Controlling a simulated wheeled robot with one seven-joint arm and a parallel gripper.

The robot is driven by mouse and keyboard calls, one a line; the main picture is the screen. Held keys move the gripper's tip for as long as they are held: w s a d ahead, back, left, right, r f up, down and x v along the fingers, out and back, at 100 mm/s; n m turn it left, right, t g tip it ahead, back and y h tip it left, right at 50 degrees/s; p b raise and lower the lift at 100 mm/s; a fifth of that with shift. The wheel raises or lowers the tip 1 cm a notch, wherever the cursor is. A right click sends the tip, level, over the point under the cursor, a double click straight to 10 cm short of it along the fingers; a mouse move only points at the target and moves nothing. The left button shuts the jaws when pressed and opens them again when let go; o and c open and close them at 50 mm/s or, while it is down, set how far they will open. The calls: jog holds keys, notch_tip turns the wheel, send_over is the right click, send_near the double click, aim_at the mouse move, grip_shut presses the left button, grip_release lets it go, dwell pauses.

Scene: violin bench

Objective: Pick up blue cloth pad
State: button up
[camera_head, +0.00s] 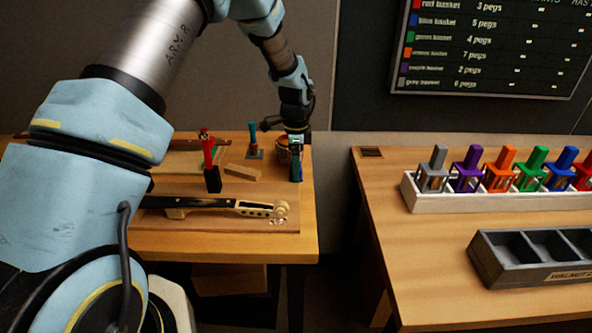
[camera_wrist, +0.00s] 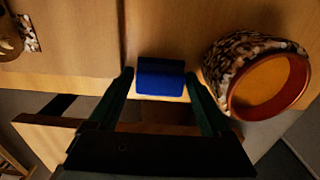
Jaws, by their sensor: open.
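The blue cloth pad (camera_wrist: 160,77) shows in the wrist view as a small dark blue block on the wooden bench, close to its edge. My gripper (camera_wrist: 159,82) is open, with one dark green finger on each side of the pad and a small gap showing at each side. I cannot tell how far the fingertips are above the bench. In the head view my gripper (camera_head: 296,172) points down at the right end of the left bench (camera_head: 220,244). I cannot make out the pad there.
A speckled round bowl with a copper-coloured rim (camera_wrist: 257,78) stands close to the right finger. The right bench holds coloured pegs and a grey tray (camera_head: 535,262).

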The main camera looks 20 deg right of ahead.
jog(key=c, duration=1)
jog(key=shift+r, duration=0.1)
notch_tip(320, 180, up, 10)
jog(key=b, duration=0.3)
